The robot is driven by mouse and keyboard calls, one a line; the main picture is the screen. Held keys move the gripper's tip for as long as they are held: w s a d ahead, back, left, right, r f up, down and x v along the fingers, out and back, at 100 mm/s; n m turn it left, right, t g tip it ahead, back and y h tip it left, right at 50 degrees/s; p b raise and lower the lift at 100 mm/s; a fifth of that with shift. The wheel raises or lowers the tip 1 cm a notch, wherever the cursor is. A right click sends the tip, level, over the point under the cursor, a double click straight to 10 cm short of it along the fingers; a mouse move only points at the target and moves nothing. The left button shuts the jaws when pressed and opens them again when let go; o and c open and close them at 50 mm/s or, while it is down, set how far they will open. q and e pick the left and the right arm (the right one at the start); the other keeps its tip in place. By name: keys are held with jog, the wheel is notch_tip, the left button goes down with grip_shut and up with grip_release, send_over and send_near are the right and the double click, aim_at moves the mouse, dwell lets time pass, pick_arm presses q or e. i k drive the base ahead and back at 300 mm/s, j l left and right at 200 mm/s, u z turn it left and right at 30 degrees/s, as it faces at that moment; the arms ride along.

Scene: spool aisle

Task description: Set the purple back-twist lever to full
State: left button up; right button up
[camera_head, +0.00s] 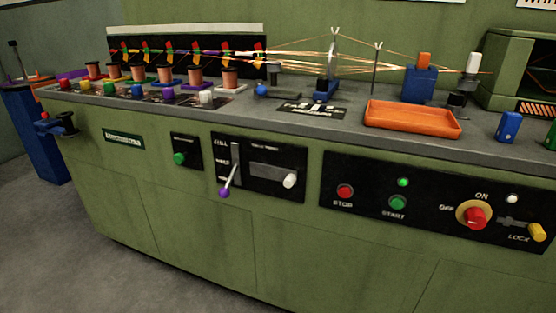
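The purple back-twist lever (224,192) is on a black panel (273,191) on the front of the green machine. Its silver shaft slopes down and left from a vertical slot (236,157), and its purple ball knob hangs at the panel's lower left edge. A white label that seems to read FULL stands beside the top of the slot. A second label, too small to read surely, is partway down. The knob is below both labels. Neither of my grippers is in view.
A white knob (290,181) is right of the lever. Stop (345,191) and start (398,202) buttons and a red switch (475,216) are further right. An orange tray (412,119) and several spools stand on the worktop. The floor (50,235) at front left is clear.

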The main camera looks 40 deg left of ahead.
aim_at(224, 192)
jog(key=u, duration=1.45)
